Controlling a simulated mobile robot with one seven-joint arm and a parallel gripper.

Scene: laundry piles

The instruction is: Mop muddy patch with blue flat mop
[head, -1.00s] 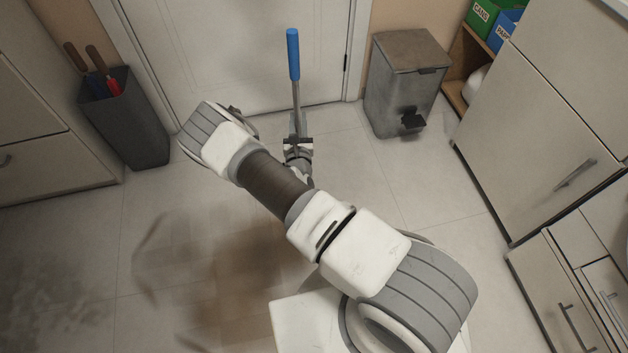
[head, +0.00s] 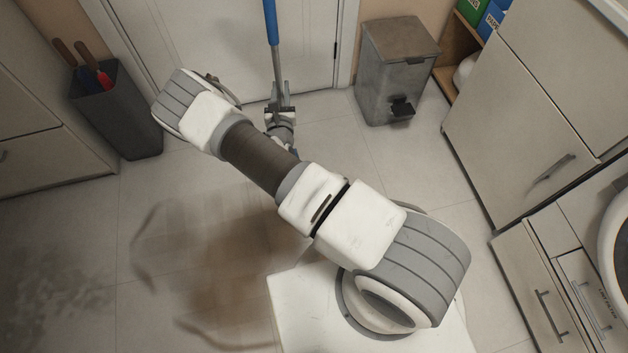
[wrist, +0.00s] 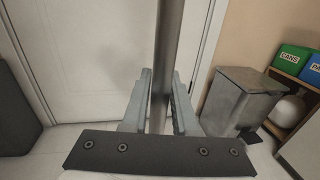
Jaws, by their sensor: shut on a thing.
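The flat mop stands nearly upright in front of the door, its blue grip (head: 271,22) cut off by the top edge of the head view. My gripper (head: 280,92) is shut on the mop's grey pole below the blue grip. In the wrist view the pole (wrist: 166,50) runs between the two fingers of my gripper (wrist: 159,80). The mop's head is hidden behind my arm. A brown muddy patch (head: 225,245) lies on the tiles, left of my base and below my forearm. A greyer dirty patch (head: 50,285) lies at the far left.
A grey pedal bin (head: 393,75) stands right of the door (head: 215,45). A dark bin with handled tools (head: 120,110) stands left of it. Cabinets (head: 540,110) line the right side, and a cabinet (head: 50,130) stands at left.

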